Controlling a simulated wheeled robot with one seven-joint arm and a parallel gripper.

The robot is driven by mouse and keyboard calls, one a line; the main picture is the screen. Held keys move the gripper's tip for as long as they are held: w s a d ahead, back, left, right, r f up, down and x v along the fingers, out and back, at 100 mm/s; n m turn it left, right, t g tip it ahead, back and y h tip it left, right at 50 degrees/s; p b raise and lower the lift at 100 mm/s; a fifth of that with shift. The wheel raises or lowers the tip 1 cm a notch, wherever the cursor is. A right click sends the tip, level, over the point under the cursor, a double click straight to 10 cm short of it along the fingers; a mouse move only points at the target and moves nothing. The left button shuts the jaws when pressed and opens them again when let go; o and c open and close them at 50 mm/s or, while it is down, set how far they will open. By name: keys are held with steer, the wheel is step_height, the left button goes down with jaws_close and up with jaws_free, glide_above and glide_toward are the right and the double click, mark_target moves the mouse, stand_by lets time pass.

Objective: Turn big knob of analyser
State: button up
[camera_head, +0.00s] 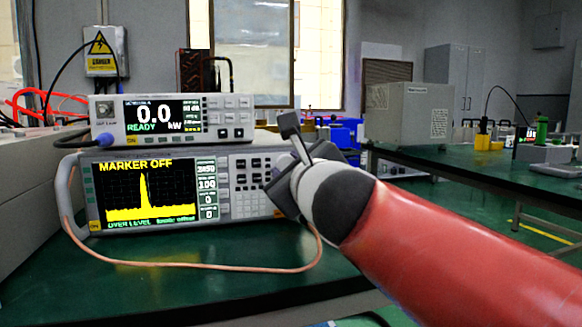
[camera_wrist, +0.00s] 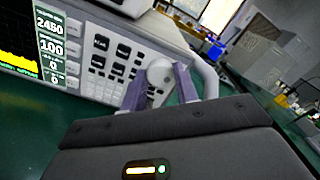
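The analyser (camera_head: 222,170) is the lower of two stacked instruments on the green bench. Its screen reads "MARKER OFF" over a yellow trace. My gripper (camera_head: 272,178) is at the right end of its front panel and hides the big knob in the head view. In the wrist view the big round pale-grey knob (camera_wrist: 158,72) lies between the two purple-grey fingertips of my gripper (camera_wrist: 160,80). The fingers stand apart, one on each side of the knob. I cannot tell whether they touch it.
A second instrument (camera_head: 178,117) reading "0.0 kW READY" sits on the analyser. An orange cable (camera_head: 190,266) loops in front along the bench (camera_head: 240,290). The analyser's right handle (camera_wrist: 207,78) is close beside the right finger. Another green bench (camera_head: 480,172) stands behind at right.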

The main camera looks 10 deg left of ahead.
steer(key=shift+c, duration=0.6)
steer(key=shift+m, duration=0.4)
steer(key=m, duration=0.2)
steer(key=shift+m, duration=2.5)
steer(key=o, duration=1)
